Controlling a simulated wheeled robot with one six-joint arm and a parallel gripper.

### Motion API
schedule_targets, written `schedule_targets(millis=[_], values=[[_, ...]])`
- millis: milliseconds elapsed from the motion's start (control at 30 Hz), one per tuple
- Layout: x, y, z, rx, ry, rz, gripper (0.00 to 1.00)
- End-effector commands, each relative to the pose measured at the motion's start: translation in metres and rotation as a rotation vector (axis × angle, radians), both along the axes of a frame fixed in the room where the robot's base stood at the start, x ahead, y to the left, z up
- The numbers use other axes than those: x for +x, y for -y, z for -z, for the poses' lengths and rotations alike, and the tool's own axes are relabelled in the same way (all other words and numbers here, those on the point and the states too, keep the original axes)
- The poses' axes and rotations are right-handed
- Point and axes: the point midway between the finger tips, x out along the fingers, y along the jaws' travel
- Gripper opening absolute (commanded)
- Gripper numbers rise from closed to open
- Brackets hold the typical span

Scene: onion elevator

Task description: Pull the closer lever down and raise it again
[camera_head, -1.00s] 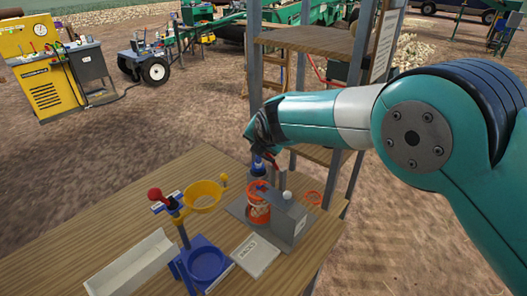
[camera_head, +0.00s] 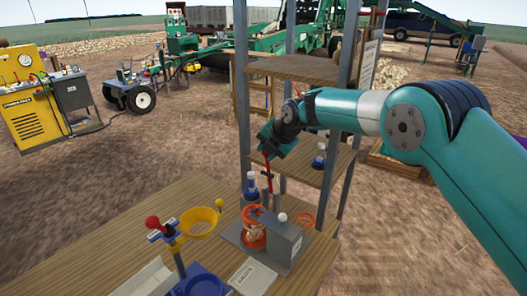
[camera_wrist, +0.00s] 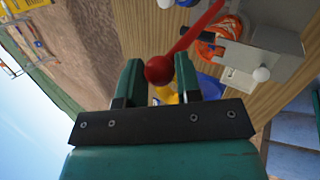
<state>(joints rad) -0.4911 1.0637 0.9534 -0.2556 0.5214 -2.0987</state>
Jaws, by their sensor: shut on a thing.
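The closer lever is a red rod (camera_head: 269,184) rising from beside the grey box (camera_head: 281,240) on the table. It stands nearly upright in the head view. In the wrist view its red ball end (camera_wrist: 159,70) sits between the two fingers of my gripper (camera_wrist: 158,75), and the rod runs to the upper right toward the grey box (camera_wrist: 265,55). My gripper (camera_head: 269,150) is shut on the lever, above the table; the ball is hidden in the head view. An orange jar (camera_head: 253,232) stands against the left side of the grey box.
A yellow funnel ring (camera_head: 198,222) on a blue stand, with a red knob (camera_head: 153,222), stands left of the grey box. A blue-capped bottle (camera_head: 252,186) is behind the jar. The shelf rack (camera_head: 300,68) rises behind; a bottle (camera_head: 318,160) stands on its lower shelf.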

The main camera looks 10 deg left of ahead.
Motion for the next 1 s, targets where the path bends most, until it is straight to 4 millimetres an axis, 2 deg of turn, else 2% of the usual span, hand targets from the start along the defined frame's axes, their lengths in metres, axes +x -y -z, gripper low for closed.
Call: schedule_targets(millis=[133,167,267,667,833,1000], values=[[0.002,0.002,0.002,0.001,0.002,0.007,0.00],[0.002,0.002,0.002,0.000,0.003,0.007,0.34],[0.002,0.001,0.002,-0.001,0.002,0.006,0.57],[-0.001,0.004,-0.005,0.000,0.004,0.004,0.58],[-0.011,0.016,-0.024,0.002,0.007,0.005,0.58],[-0.027,0.036,-0.059,0.002,0.008,0.006,0.58]])
